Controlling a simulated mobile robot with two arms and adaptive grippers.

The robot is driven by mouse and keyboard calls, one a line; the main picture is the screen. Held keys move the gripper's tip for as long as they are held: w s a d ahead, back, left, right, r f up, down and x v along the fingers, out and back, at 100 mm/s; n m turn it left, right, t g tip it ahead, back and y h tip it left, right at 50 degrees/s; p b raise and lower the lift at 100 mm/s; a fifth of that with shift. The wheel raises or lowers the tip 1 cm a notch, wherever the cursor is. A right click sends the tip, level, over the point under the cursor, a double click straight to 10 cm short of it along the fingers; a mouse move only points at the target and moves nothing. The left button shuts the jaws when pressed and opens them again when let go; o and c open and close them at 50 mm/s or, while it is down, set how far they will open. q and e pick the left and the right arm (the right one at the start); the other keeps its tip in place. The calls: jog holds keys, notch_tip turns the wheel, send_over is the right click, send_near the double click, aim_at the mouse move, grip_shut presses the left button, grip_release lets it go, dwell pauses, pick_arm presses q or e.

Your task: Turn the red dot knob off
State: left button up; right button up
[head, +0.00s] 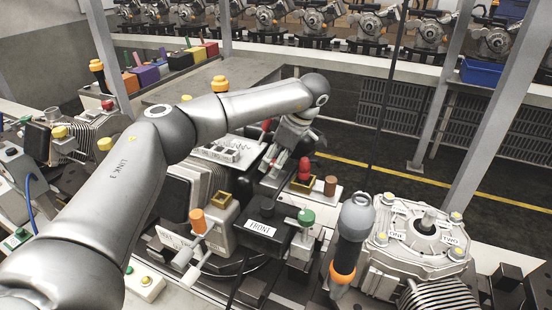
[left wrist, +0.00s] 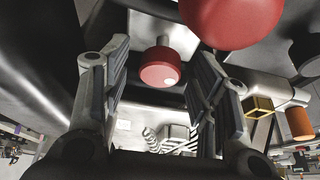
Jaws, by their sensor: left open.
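My left gripper (head: 276,172) is open at the end of the arm reaching over the middle of the bench, and its two fingers (left wrist: 160,88) are parted in the left wrist view. A red round knob (left wrist: 160,66) with a pale dot on its face shows between the fingers in that view. I cannot tell how far beyond the fingertips it lies. A larger red ball (left wrist: 232,16) is close to the camera at the top. In the head view a red rounded part (head: 304,169) stands just right of the gripper, and a small red part (head: 266,126) shows behind it. My right gripper is not in view.
A green knob (head: 306,217), an orange knob (head: 197,220) and a black labelled box (head: 262,230) stand in front of the gripper. A grey housing (head: 420,232) with yellow-capped bolts is at the right. Open floor (head: 430,175) lies behind the bench.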

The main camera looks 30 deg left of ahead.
pick_arm(q)
jog(key=c, duration=1)
jog(key=shift+n+g, duration=0.3)
jog(key=shift+n, duration=0.5)
jog(key=o, duration=1)
jog(key=shift+w, duration=0.1)
jog(key=shift+r, duration=0.1)
jog(key=s+v, duration=0.1)
jog(key=v, duration=1)
jog(key=shift+w+r, duration=0.4)
jog(key=shift+w, duration=0.1)
